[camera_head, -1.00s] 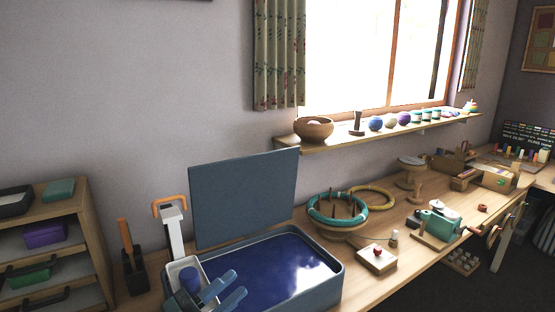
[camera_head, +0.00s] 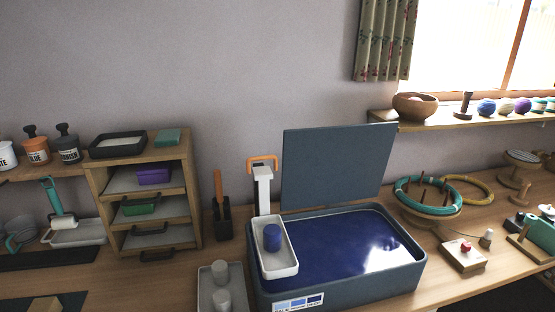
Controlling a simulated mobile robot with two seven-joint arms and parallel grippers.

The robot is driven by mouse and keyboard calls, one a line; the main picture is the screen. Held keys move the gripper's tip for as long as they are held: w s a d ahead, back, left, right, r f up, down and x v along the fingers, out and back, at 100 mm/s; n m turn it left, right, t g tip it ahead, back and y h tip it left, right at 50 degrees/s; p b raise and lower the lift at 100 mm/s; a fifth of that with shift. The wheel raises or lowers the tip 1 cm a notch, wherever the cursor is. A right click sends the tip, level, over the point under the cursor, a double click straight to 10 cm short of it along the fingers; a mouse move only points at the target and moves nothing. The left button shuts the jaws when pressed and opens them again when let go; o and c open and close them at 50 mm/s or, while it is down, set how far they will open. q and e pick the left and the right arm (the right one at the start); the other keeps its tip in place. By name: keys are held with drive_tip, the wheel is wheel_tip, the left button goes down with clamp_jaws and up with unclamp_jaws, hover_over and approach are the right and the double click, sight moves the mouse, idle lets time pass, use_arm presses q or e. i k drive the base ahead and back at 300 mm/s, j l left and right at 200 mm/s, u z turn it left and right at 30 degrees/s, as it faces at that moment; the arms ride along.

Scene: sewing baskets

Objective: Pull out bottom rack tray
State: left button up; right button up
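A wooden rack (camera_head: 193,190) stands on the bench at the left of the head view, with its open front facing me. Its bottom tray (camera_head: 150,240) is grey with a dark handle (camera_head: 158,256) at the front, and sits inside the lowest slot. Above it, a middle tray holds a green box (camera_head: 139,206). The upper tray holds a purple box (camera_head: 154,175). Neither of my grippers shows in the head view now.
A large blue basin (camera_head: 350,286) with an upright panel (camera_head: 336,166) stands right of the rack. A grey tray with grey cylinders (camera_head: 221,289) lies in front, between them. A dark holder (camera_head: 222,219) stands close beside the rack. Bench in front of the rack is partly clear.

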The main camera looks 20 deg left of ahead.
sight(179, 237)
drive_tip(key=u, duration=1.55)
